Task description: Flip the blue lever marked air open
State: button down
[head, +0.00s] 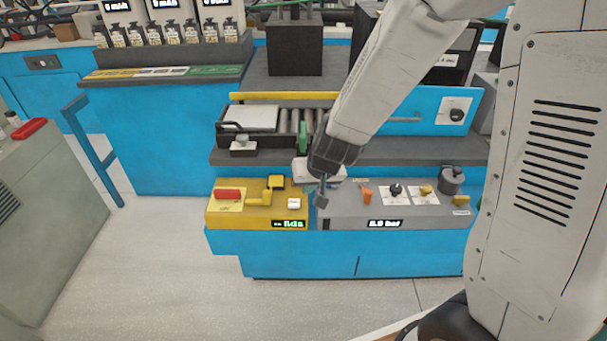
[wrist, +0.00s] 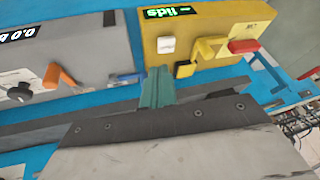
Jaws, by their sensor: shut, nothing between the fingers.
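The grey panel (head: 343,212) marked in bar holds the valve controls, right of the yellow box. My gripper (head: 321,198) is at the left end of this panel, pointing down, with its fingers together. In the wrist view the teal fingers (wrist: 157,88) are shut and empty, in front of the seam between the grey panel and the yellow box. A small blue piece (wrist: 126,78) shows beside the fingers on the grey panel; it may be the lever. Its marking is unreadable, and I cannot tell whether the fingers touch it. In the head view the gripper hides this spot.
An orange lever (head: 367,194) and a black knob (head: 396,189) stand right of my gripper. The yellow box (head: 259,215) on the left carries a red handle (head: 228,194) and a white button (head: 294,203). A roller conveyor (head: 286,122) lies behind. The floor in front is open.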

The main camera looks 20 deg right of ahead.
jog(key=w+d+r+t+h, duration=0.2)
jog(key=w+d+t, duration=0.1)
jog(key=w, duration=0.2)
jog(key=shift+d+r+m+h, duration=0.2)
jog(key=shift+d+m+h, duration=0.1)
jog(key=shift+w, duration=0.1)
jog(key=x, duration=1)
jog(key=shift+w+r, duration=0.15)
jog(key=shift+w, duration=0.05)
